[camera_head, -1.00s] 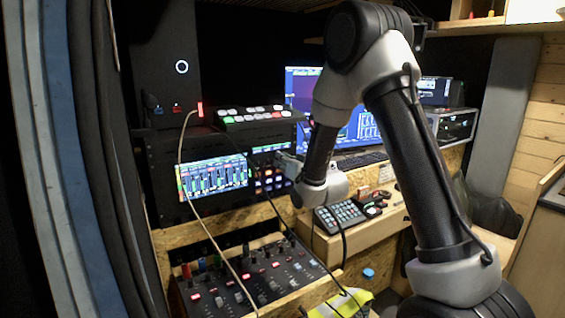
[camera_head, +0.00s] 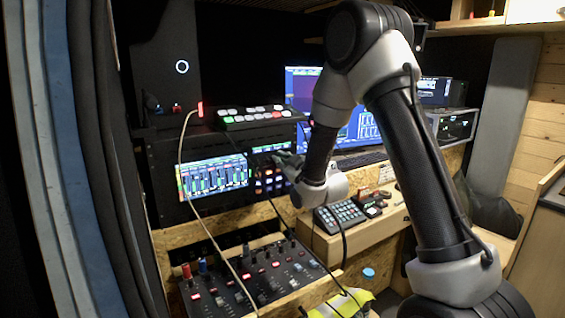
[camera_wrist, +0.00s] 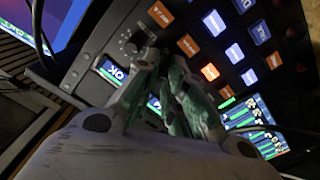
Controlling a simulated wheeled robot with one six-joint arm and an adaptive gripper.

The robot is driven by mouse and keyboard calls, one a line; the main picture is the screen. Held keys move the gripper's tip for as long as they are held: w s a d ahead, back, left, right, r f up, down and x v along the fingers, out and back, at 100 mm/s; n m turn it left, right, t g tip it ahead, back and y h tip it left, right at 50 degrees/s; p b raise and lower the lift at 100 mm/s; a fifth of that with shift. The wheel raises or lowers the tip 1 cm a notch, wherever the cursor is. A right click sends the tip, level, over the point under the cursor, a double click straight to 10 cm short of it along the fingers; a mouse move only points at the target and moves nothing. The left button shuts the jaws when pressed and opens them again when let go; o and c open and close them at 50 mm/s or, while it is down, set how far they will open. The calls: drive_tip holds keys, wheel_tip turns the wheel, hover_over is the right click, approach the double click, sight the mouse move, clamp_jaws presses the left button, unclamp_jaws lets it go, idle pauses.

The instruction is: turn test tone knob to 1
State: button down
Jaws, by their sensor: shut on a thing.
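The test tone knob (camera_wrist: 131,46) is a small dark dial with pale marks around it on the black rack panel, in the wrist view. My gripper (camera_wrist: 160,64) is at the panel, its fingers drawn close together beside the dial marks. It is shut on the knob, though the fingers hide much of the contact. I cannot read the knob's setting. In the head view my gripper (camera_head: 284,160) reaches the right part of the rack (camera_head: 165,150), and the knob is hidden there.
Lit orange and blue buttons (camera_wrist: 210,72) lie close to my fingers, with small screens (camera_wrist: 110,71) nearby. A pale cable (camera_head: 205,225) hangs in front of the rack. A mixer (camera_head: 270,272) is below, and a keypad (camera_head: 340,216) stands on the wooden shelf.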

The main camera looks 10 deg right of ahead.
drive_tip(key=shift+n, duration=0.9)
drive_tip(key=c, duration=1.7)
unclamp_jaws()
